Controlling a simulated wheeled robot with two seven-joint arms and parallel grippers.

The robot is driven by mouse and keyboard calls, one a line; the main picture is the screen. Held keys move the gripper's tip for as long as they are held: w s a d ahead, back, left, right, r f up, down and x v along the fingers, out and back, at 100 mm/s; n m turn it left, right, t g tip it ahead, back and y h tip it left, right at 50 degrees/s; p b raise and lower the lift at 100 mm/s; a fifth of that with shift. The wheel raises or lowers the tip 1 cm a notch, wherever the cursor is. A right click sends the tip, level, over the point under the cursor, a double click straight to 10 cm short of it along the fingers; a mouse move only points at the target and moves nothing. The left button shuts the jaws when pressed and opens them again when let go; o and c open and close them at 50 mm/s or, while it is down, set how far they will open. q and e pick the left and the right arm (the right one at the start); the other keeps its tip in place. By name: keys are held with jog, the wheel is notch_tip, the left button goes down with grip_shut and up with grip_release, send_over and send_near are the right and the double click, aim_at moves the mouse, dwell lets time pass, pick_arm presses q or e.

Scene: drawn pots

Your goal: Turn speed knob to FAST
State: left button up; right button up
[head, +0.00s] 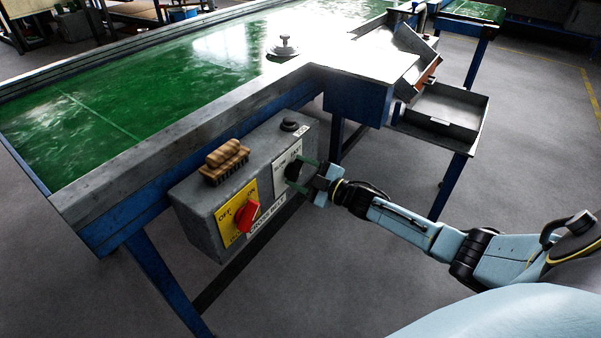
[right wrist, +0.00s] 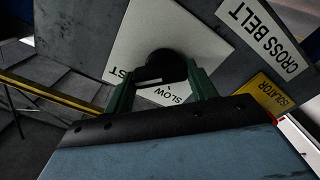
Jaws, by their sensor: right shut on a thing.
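The black speed knob (head: 293,170) sits on a white plate on the front of the grey control box (head: 207,218). My right gripper (head: 304,174) is shut on this knob, with its green fingers on either side. In the right wrist view, the knob (right wrist: 167,66) is between the two fingers of the gripper (right wrist: 165,78). The white plate (right wrist: 190,38) there shows SLOW below the knob and the end of another word, "ST", to its left. A short pale line shows at the knob's lower left; I cannot tell the exact setting. My left gripper is out of view.
A red switch (head: 247,216) on a yellow plate is left of the knob. A wooden brush (head: 225,158) and a dark round button (head: 290,125) are on top of the box. The green belt table (head: 130,95) stands above; floor is clear at right.

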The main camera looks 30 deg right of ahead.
jog(key=o, duration=1)
jog(key=shift+s, duration=0.1)
jog(key=shift+s+d, duration=0.15)
jog(key=shift+s, duration=0.15)
jog(key=p+v, duration=0.1)
jog(key=v, duration=0.3)
jog(key=shift+s+d, duration=0.1)
jog(key=shift+s, duration=0.2)
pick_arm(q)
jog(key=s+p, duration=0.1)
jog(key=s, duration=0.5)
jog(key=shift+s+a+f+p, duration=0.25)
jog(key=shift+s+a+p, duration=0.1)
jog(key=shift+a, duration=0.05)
pick_arm(e)
send_near(299, 172)
jog(key=v, duration=0.4)
jog(key=shift+f, duration=0.1)
jog(key=shift+f, duration=0.1)
